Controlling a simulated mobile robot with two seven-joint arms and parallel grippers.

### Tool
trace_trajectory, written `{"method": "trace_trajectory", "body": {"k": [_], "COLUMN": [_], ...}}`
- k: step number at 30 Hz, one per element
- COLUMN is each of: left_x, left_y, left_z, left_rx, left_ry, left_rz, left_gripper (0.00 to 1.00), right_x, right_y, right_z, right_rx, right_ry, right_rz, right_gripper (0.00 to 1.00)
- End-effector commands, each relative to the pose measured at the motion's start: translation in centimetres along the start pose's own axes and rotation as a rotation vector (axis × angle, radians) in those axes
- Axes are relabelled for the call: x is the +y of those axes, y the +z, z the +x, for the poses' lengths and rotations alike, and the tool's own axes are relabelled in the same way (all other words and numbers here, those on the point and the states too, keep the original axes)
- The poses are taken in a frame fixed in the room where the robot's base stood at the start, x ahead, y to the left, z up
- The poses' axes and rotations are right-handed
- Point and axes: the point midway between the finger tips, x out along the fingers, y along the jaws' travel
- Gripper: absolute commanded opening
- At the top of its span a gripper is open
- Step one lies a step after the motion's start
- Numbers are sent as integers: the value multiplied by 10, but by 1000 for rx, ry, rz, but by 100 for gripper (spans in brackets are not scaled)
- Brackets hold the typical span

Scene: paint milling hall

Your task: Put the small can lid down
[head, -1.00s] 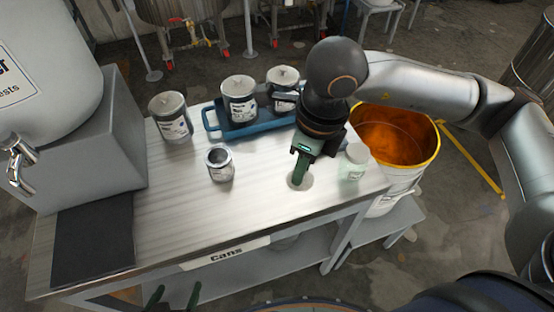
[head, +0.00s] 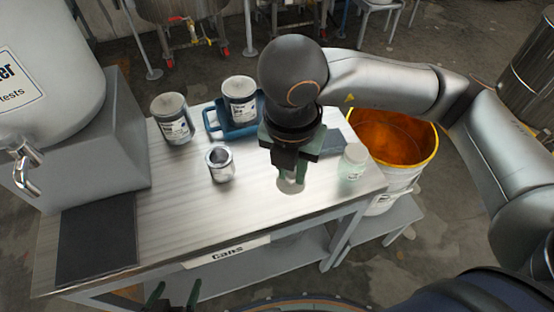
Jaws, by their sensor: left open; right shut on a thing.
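The small can lid (head: 291,188) is a pale round disc at the middle right of the worktable (head: 150,225). My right gripper (head: 291,178) points down over it, shut on it, with its fingers hiding part of it. I cannot tell whether the lid touches the table top. The small open metal can (head: 220,165) stands upright to the left of the lid, apart from it. My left gripper (head: 174,294) shows only its green fingertips at the bottom edge, open and empty, in front of the table.
A labelled can (head: 173,120) stands at the back left, and another can (head: 240,97) on a blue tray (head: 213,121). A pale translucent jar (head: 353,162) stands right of my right gripper. An orange-filled bucket (head: 395,180) is beyond the right edge. The table's front middle is clear.

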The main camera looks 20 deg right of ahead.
Motion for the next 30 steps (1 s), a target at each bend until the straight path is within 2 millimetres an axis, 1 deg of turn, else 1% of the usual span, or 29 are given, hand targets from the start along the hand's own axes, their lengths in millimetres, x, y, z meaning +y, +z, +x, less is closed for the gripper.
{"method": "trace_trajectory", "body": {"k": [2,5,8,14,15,18,21,27,29,30], "left_x": [0,0,0,0,0,0,0,0,0,0], "left_y": [0,1,2,-3,-3,-4,-5,-6,-6,-8], "left_z": [0,1,2,-2,-2,-4,-4,-5,-5,-7], "left_rx": [0,0,0,0,0,0,1,1,1,1], "left_ry": [0,0,0,0,0,0,0,0,0,0], "left_rz": [0,0,0,0,0,0,0,0,0,0], "left_gripper": [100,100,100,100,100,100,100,100,100,100], "right_x": [2,10,21,45,48,56,62,69,70,70], "right_y": [3,15,33,74,78,89,98,105,108,107], "right_z": [2,11,24,47,57,79,94,108,115,120], "right_rx": [1,4,6,1,3,2,0,0,1,2], "right_ry": [-3,-6,-8,-7,-9,-8,-6,-4,-6,-8], "right_rz": [25,37,38,35,33,32,29,28,29,27], "right_gripper": [0,0,0,0,0,0,0,0,0,0]}}
